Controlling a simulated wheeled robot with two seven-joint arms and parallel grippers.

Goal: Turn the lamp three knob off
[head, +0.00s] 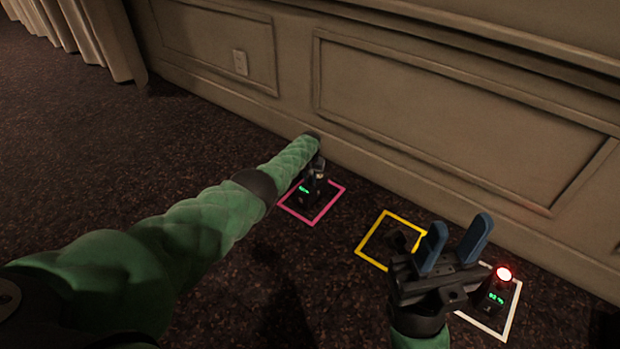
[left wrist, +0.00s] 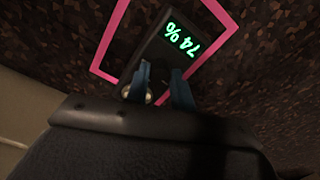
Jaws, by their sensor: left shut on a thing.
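A dark box with a green display (head: 304,189) stands inside a pink square outline (head: 329,208) on the floor. In the left wrist view its display (left wrist: 184,39) reads 74 %, seen turned over. My left gripper (left wrist: 161,85) has its blue fingers at this box, shut on its small dark knob, which is mostly hidden between them. A round, pale, shiny part (left wrist: 149,98) shows beside the left finger. In the head view my left gripper (head: 316,172) is small and dark above the box. My right gripper (head: 456,246) is open and empty, its blue fingers apart.
A yellow square outline (head: 368,258) lies to the right, partly behind my right gripper. At the far right a box with a glowing red lamp (head: 503,273) and green display stands in a white outline (head: 515,311). A panelled wall (head: 450,130) runs behind.

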